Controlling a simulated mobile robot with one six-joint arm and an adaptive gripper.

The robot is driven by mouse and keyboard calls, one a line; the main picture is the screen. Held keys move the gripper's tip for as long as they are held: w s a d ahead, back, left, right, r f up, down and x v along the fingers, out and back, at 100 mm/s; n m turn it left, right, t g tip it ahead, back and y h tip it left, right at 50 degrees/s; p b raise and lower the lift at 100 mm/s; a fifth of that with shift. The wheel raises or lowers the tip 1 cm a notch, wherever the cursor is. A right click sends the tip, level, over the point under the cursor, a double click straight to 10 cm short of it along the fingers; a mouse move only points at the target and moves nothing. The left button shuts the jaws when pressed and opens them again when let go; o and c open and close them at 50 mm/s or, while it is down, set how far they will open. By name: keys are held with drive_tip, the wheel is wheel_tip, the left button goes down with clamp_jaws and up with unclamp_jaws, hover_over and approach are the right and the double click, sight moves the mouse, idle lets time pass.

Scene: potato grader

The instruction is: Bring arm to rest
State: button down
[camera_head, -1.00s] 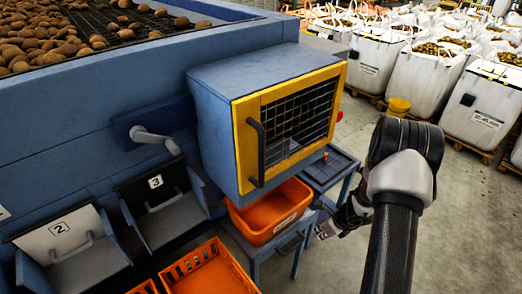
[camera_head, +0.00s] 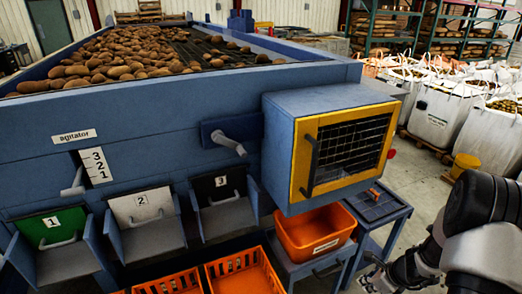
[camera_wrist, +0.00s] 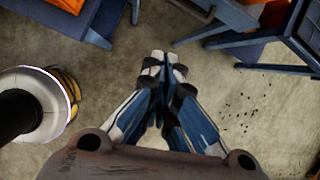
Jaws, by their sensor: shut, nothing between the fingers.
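My gripper (camera_wrist: 160,62) is shut and empty in the wrist view. Its fingertips meet above bare concrete floor, apart from the furniture around it. In the head view my arm is at the lower right, to the right of the small side table (camera_head: 376,203). The gripper end there is partly cut off and small at the bottom edge. The blue potato grader (camera_head: 160,90) fills the left and middle, with potatoes on its top screen and a yellow-framed mesh door (camera_head: 341,148) that is closed.
An orange bin (camera_head: 316,232) stands below the mesh-door box. Orange crates (camera_head: 240,272) sit below numbered chutes 1, 2 and 3. A lever (camera_head: 74,182) is beside the agitator scale. Concrete floor lies between.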

drive_tip(key=s+a+r+n+y, duration=0.1)
drive_tip(key=s+a+r+n, duration=0.1)
drive_tip(key=a+r+n, duration=0.8)
drive_tip(key=s+a+r+n, duration=0.2)
drive_tip(key=a+r+n, duration=0.3)
drive_tip(key=r, duration=0.9)
drive_tip(key=s+a+r+n+h, duration=0.1)
drive_tip(key=s+r+n, duration=0.3)
drive_tip(key=s, duration=0.6)
drive_tip(key=s+a+r+n+h, duration=0.2)
drive_tip(key=s+r+n, duration=0.3)
drive_tip(key=s+n, duration=0.4)
drive_tip(key=shift+s+a+r, duration=0.2)
drive_tip(key=shift+s+a, duration=0.45)
drive_tip(key=shift+s, duration=0.35)
